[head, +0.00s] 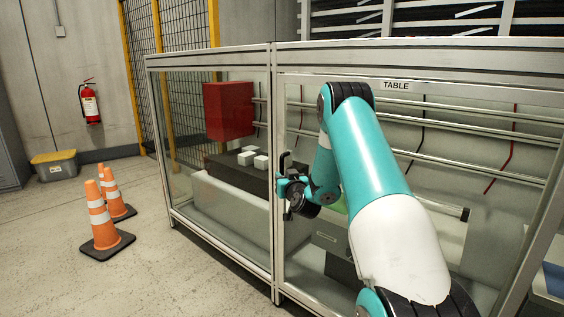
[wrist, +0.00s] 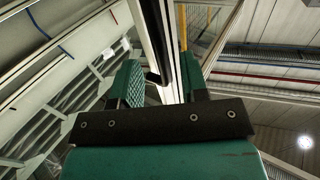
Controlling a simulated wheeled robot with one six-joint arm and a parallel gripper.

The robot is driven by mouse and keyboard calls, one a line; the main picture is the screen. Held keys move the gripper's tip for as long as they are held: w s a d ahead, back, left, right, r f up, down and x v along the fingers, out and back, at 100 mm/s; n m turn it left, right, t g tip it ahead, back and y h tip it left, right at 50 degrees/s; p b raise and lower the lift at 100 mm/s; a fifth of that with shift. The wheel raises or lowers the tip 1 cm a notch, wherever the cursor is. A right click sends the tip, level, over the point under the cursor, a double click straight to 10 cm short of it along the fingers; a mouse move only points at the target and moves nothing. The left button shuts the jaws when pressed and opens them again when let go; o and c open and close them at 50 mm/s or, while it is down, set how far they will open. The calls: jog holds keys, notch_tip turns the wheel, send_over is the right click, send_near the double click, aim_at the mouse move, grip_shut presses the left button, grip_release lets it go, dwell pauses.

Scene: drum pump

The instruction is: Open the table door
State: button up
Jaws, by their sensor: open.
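The table door (head: 396,86) is the glass panel in a metal frame marked "TABLE", on the right half of the enclosure. It looks shut, flush with the neighbouring panel. A dark handle (head: 285,160) sits on its left upright. My gripper (head: 283,184) is at this handle, partly hidden by its own wrist. In the wrist view my gripper (wrist: 160,78) is open, its teal fingers on either side of the metal upright and the black handle (wrist: 153,77). I cannot tell whether the fingers touch the handle.
Behind the glass are a red box (head: 228,110) and white blocks (head: 247,157) on a dark surface. Orange cones (head: 105,218) stand on the floor at left. A yellow-lidded bin (head: 54,164) and a fire extinguisher (head: 90,103) are by the back wall. The floor at front left is clear.

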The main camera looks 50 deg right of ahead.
aim_at(283, 174)
jog(key=shift+p+x, duration=0.35)
jog(key=shift+x, duration=1.85)
jog(key=shift+c, duration=0.3)
grip_shut()
